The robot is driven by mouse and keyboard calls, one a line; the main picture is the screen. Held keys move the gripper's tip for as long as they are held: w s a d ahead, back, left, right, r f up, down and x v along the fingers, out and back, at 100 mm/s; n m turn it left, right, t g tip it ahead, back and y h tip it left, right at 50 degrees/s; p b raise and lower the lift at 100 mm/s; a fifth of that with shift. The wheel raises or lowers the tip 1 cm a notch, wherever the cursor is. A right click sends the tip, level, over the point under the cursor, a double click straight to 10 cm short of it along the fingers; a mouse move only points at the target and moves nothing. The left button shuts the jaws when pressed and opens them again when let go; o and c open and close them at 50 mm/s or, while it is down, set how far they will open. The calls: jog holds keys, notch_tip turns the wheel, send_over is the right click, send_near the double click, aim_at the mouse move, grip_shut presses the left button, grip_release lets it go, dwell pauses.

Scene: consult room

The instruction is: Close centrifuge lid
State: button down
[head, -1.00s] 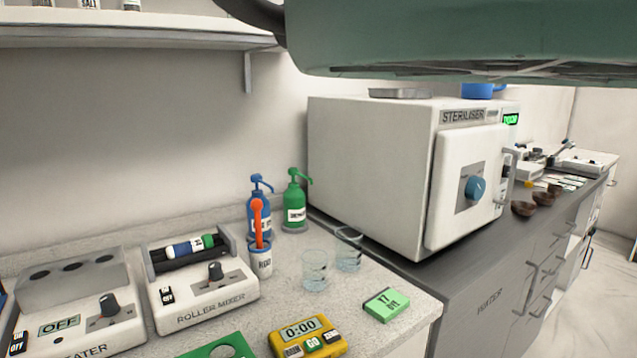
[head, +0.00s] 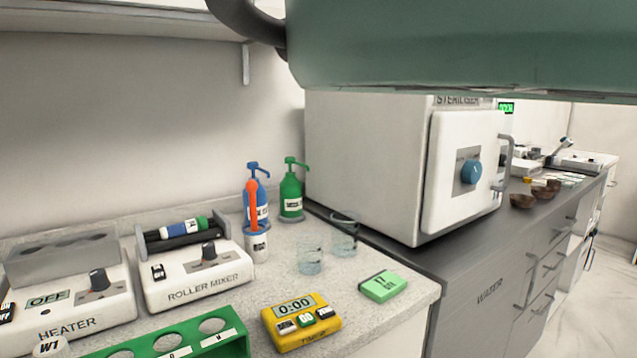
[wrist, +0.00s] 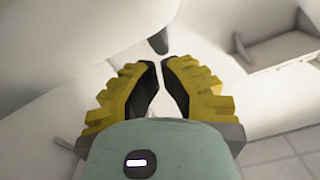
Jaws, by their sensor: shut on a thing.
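My gripper (wrist: 162,62) shows in the wrist view, with yellow ribbed fingers and black inner pads. Its fingertips have come together at a small dark knob (wrist: 158,43), and it is shut on this knob. The knob stands against a large, pale, blurred surface (wrist: 70,45). I cannot tell for sure whether this surface is the centrifuge lid. No centrifuge can be made out in the head view, where my own teal arm covers the top right. My gripper is not in the head view.
In the head view, a steriliser (head: 370,165) stands at the back right. On the counter are a heater (head: 65,295), roller mixer (head: 195,265), green rack (head: 180,335), yellow timer (head: 300,322), green box (head: 383,286), two glass beakers (head: 310,255) and pump bottles (head: 291,195).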

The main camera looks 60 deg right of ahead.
notch_tip(320, 180, up, 10)
dwell(0.7)
jog(key=shift+w, duration=0.1)
